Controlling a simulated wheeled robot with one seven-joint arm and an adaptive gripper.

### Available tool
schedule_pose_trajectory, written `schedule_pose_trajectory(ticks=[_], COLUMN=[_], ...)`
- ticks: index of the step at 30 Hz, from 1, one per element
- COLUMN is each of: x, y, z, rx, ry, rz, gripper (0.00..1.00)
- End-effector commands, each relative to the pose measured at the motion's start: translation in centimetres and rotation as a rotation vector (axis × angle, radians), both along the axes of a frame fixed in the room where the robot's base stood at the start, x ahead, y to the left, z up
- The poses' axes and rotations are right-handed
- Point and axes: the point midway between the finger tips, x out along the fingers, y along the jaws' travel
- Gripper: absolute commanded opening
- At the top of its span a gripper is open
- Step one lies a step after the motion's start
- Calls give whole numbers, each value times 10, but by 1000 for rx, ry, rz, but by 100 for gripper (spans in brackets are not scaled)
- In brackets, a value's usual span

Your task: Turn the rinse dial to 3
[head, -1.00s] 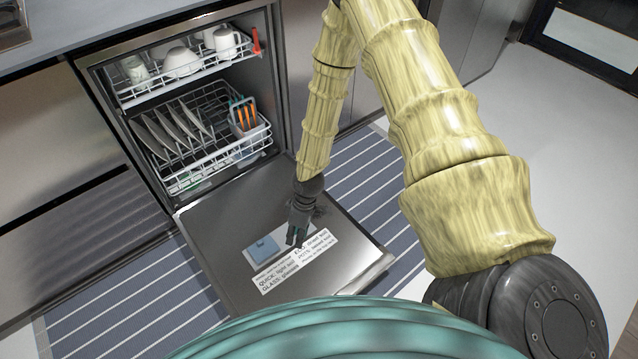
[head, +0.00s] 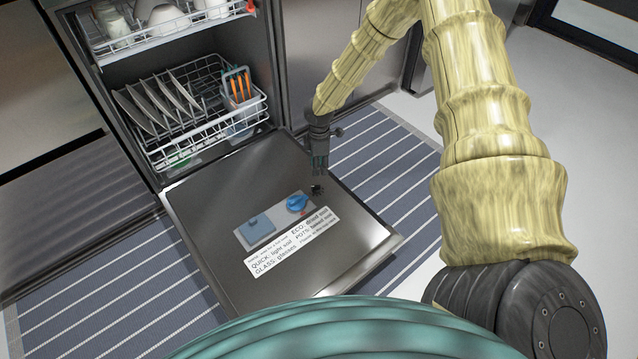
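A blue dial (head: 297,203) sits on a grey panel (head: 243,238) on the inner face of the open dishwasher door (head: 205,215). A small red mark shows just below the dial. Its numbers are too small to read. A blue square lid (head: 257,229) lies to the left of the dial on the same panel. My gripper (head: 319,172) points down above the door, behind and slightly right of the dial, apart from it. I cannot tell whether its fingers are open or shut. Nothing is visibly held.
A white label (head: 293,243) with wash programme text lies in front of the panel. The lower rack (head: 195,140) holds plates and a basket with orange-handled utensils. The upper rack (head: 160,30) holds cups and bowls. A striped runner (head: 110,270) lies on the floor around the door.

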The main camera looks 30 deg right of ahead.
Motion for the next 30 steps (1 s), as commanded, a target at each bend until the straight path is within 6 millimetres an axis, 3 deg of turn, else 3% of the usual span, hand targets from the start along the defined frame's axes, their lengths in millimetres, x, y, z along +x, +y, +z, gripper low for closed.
schedule_pose_trajectory(ticks=[16, 22, 30], x=[-1, -1, -1], y=[1, 1, 1], z=[-85, -98, -101], rx=[2, 1, 1], ry=[1, 0, 0], rz=[-2, -1, -1], gripper=[32, 32, 32])
